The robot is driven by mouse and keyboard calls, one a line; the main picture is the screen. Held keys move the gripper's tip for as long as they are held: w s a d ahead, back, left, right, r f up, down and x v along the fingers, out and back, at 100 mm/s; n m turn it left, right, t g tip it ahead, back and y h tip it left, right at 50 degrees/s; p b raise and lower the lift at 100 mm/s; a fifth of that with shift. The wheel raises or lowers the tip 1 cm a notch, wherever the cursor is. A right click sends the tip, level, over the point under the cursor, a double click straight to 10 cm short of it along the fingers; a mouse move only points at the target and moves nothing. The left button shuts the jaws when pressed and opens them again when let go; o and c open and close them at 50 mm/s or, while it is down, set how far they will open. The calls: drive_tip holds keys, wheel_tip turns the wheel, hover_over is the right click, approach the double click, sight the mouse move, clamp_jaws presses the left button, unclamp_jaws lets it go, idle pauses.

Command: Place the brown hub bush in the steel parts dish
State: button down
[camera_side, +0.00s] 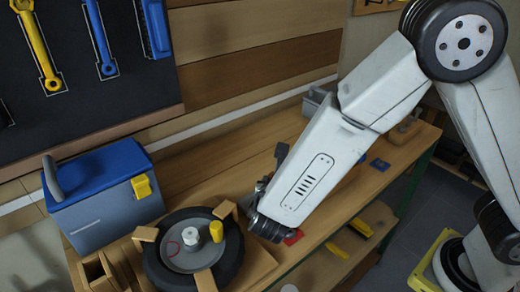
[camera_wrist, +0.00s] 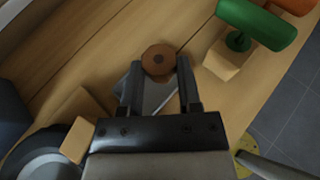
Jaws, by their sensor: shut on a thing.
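In the side view my gripper (camera_side: 264,188) is right of the wheel, mostly hidden by my arm, and the bush cannot be made out. A grey surface with a bright edge (camera_wrist: 155,95) shows between and beside my fingers, below the bush. It may be the steel parts dish, but its full shape is hidden.
A black wheel (camera_side: 190,262) with a yellow peg and wooden blocks around it lies at the bench's left front. A blue-lidded box (camera_side: 105,195) stands behind it. A grey open bin (camera_side: 313,101) is at the back.

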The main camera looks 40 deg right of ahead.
drive_tip(key=shift+w+a+f, duration=0.2)
drive_tip(key=shift+w+f, duration=0.5)
drive_tip(key=shift+f, duration=0.15)
drive_tip(key=shift+w+a+f, duration=0.15)
drive_tip(key=shift+w+f, duration=0.5)
drive_tip(key=shift+f, duration=0.15)
drive_tip(key=shift+w+f, duration=0.3)
drive_tip(key=shift+f, duration=1.55)
drive_tip(key=shift+f, duration=0.1)
drive_tip(key=shift+c, duration=1.5)
unclamp_jaws()
